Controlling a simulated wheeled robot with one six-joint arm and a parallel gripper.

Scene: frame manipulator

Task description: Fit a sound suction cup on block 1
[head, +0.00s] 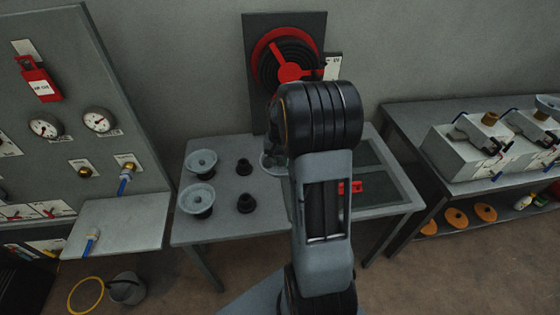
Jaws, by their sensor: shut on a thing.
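Two wide grey suction cups, one farther back (202,161) and one nearer (196,197), stand on black bases at the left of the middle table. I cannot tell which cups are sound. Pale blocks, one nearer (447,152) and one farther right (505,128), carry clamps and blue hoses on the right bench. I cannot read which is block 1. My gripper is hidden behind my own arm.
The middle table (225,228) has dark green panels and a red tag (350,187) at right. A red-and-black reel (285,62) stands behind it. A gauge panel (60,80) with a shelf (115,228) is at left. Orange discs (457,217) lie under the right bench (395,125).

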